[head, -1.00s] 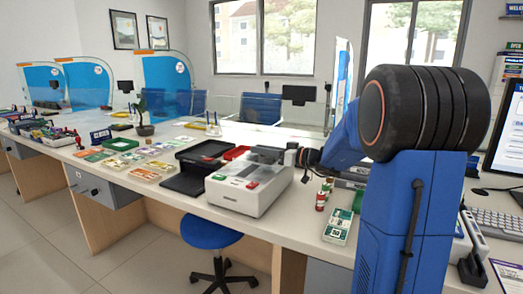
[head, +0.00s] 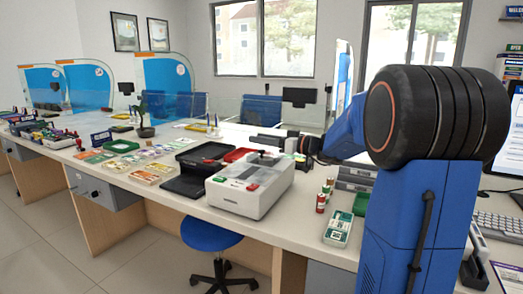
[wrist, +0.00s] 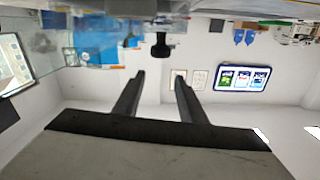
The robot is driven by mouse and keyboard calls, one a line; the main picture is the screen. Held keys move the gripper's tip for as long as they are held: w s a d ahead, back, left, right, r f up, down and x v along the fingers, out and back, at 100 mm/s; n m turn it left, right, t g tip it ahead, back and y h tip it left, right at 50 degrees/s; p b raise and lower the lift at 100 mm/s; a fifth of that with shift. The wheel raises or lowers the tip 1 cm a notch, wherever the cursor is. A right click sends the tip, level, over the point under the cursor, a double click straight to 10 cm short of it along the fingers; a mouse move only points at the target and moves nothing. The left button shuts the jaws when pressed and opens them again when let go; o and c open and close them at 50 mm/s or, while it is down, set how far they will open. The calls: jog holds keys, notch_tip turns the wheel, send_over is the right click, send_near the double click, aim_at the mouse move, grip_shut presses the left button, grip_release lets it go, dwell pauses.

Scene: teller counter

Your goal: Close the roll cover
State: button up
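A white boxy machine (head: 245,198) stands on the counter in the head view, with green and red marks on its front top. Its grey see-through roll cover (head: 268,162), with a small dark knob, lies low over the machine's top. I cannot tell whether it is fully shut. My gripper (head: 280,143) is behind and above the cover, seemingly apart from it; its fingertips are hard to make out there. In the wrist view, which is upside down, my gripper (wrist: 160,76) has its two fingers apart with nothing between them. The machine is not visible there.
A black tray (head: 184,186) stands left of the machine. Small red and green cylinders (head: 322,200) and a green-and-white card holder (head: 338,228) are to its right. Clear screens (head: 165,85) line the counter's far side. A blue stool (head: 210,232) is in front.

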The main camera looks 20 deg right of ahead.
jog(key=shift+r, duration=2.5)
